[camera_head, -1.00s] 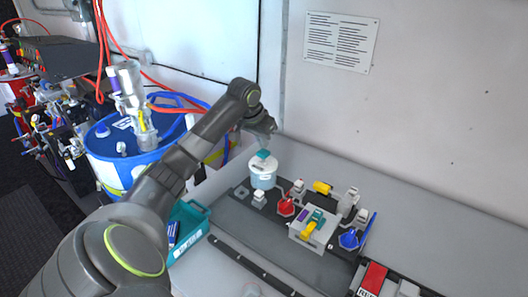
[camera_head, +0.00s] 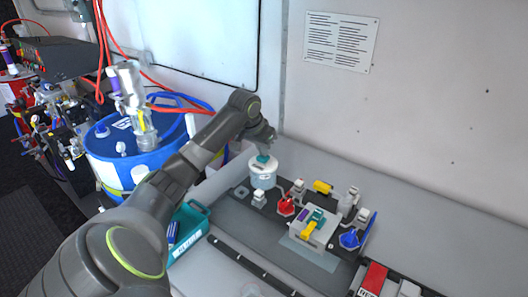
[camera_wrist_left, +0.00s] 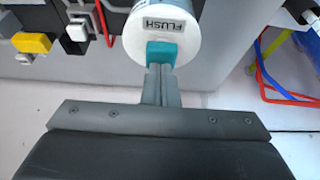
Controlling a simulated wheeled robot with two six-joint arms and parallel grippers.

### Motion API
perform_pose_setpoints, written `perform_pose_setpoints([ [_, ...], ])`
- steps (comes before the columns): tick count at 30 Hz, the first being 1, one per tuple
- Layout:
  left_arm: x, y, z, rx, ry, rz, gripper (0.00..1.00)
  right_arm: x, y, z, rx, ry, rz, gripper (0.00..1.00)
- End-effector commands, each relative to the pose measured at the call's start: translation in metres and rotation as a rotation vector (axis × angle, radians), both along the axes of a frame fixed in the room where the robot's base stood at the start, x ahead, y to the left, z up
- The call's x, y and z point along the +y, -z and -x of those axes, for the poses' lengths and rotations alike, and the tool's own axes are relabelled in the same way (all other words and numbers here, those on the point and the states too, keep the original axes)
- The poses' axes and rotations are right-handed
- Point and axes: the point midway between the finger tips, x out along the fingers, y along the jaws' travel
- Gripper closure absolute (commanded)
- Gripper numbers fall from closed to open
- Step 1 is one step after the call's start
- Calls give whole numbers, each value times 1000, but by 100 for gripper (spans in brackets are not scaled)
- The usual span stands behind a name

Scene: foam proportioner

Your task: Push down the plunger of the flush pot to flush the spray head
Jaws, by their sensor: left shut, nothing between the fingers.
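The flush pot (camera_head: 263,178) is a white tub with a pale blue band, standing upright at the back left of the dark mat. Its teal plunger (camera_head: 262,159) sits on top, low against the lid. My left gripper (camera_head: 265,150) is shut and empty, pointing down with its tips at the plunger. In the left wrist view the shut fingers (camera_wrist_left: 161,72) meet the teal plunger (camera_wrist_left: 161,52), and the pot's white lid (camera_wrist_left: 140,22) carries a FLUSH label. The fingers hide part of the plunger. My right gripper is not in view.
A grey block with yellow and purple parts (camera_head: 313,232), a red piece (camera_head: 286,206) and a blue piece (camera_head: 349,239) lie right of the pot. A teal bin (camera_head: 190,232) and a blue drum (camera_head: 130,158) stand left. The wall is close behind.

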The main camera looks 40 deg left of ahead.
Motion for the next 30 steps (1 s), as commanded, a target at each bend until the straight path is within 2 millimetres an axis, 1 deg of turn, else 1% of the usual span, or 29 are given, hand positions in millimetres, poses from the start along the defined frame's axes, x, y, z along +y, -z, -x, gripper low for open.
perform_pose_setpoints([
  [5,0,1,1,5,-1,2,100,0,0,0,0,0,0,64],
  [8,0,-4,1,5,-1,2,100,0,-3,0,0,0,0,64],
  [15,0,-29,1,3,0,1,100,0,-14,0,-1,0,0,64],
  [18,0,-37,0,1,-1,1,100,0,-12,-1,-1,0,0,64],
  [30,0,-75,0,0,0,1,100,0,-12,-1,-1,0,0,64],
])
